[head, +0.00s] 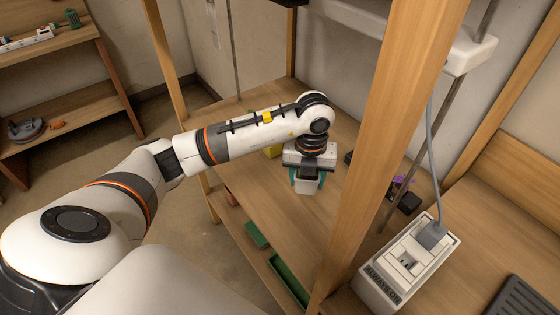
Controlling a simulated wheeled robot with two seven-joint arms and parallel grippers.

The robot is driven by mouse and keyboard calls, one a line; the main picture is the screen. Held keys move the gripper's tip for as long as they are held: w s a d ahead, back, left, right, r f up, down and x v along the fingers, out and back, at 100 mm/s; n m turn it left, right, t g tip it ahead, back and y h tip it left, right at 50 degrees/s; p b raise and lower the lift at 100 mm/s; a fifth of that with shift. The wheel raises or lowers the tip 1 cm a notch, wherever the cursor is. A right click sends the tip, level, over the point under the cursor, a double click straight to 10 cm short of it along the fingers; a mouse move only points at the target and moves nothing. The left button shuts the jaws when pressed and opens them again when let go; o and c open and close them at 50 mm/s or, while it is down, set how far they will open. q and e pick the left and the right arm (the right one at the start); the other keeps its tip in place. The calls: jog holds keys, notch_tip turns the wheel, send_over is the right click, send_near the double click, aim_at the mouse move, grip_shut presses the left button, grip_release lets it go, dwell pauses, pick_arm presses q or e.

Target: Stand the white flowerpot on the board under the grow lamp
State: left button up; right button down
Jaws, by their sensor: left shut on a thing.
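My left gripper (307,181) points down over the wooden board (265,200), with its teal fingers on both sides of the white flowerpot (306,187). It is shut on the pot, which looks upright. The gripper hides the pot's top, and I cannot tell whether its base touches the board. A long white fixture (345,14) hangs above the back of the board; it may be the grow lamp. My right gripper is not in view.
A wooden post (385,130) stands just right of the gripper. Small dark and purple items (404,195) lie behind it. A white socket box (405,268) with a grey cable is at the lower right. Green trays (288,280) sit below.

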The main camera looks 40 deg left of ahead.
aim_at(301, 208)
pick_arm(q)
jog(key=n, duration=0.3)
jog(key=f+n, duration=0.1)
jog(key=n, duration=0.1)
jog(key=shift+w+a+f, duration=0.1)
jog(key=shift+w+a, duration=0.25)
jog(key=shift+w, duration=0.05)
jog(key=n, duration=0.3)
jog(key=shift+w+a+f+n, duration=0.15)
jog(key=shift+a+f+n, duration=0.15)
jog(key=shift+f, duration=0.1)
notch_tip(301, 208, down, 10)
jog(key=shift+p, duration=0.55)
jog(key=shift+f, duration=0.15)
jog(key=o, duration=1)
jog(key=shift+o, duration=0.2)
notch_tip(301, 208, up, 12)
jog(key=shift+r+b, duration=0.2)
jog(key=shift+b, duration=0.3)
